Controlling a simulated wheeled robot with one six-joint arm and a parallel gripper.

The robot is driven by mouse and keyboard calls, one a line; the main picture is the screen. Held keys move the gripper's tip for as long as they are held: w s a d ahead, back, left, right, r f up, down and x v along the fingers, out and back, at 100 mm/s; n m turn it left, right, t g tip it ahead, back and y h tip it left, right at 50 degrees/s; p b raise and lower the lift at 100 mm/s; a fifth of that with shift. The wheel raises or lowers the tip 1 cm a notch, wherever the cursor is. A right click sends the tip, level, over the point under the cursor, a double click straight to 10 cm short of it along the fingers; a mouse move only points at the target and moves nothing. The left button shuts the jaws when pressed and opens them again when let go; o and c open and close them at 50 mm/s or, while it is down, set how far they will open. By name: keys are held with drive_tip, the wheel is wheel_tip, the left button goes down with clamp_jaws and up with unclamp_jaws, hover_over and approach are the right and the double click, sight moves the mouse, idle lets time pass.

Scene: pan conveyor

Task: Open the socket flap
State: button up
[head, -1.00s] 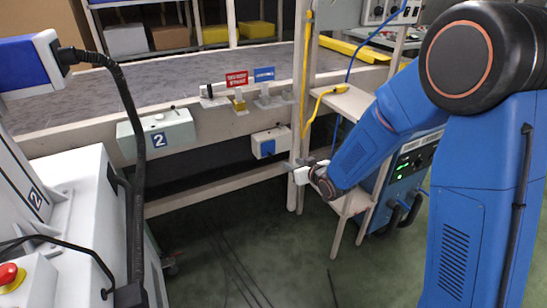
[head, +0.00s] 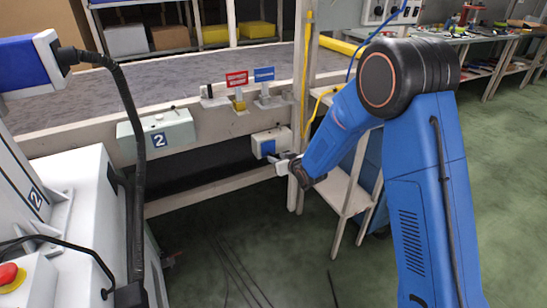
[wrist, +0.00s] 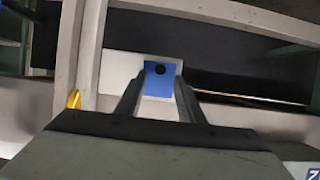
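The socket is a white box (head: 279,138) on the front of the conveyor frame, left of its upright post. Its blue flap (head: 268,147) appears to lie against the box face. In the wrist view the flap (wrist: 159,80) is a blue square with a dark round spot, in front of the white box (wrist: 121,68). My gripper (head: 277,162) is just below and in front of the box. In the wrist view my gripper (wrist: 160,85) is open, its fingers apart on either side of the flap. I cannot tell whether they touch it.
A red sign (head: 237,79) and a blue sign (head: 264,74) stand above. A post (head: 298,100) and a yellow cable (head: 318,104) are close on the right. The floor below is clear apart from dark cables.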

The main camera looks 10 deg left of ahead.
sight(272, 155)
drive_tip(key=shift+x, duration=2.25)
clamp_jaws()
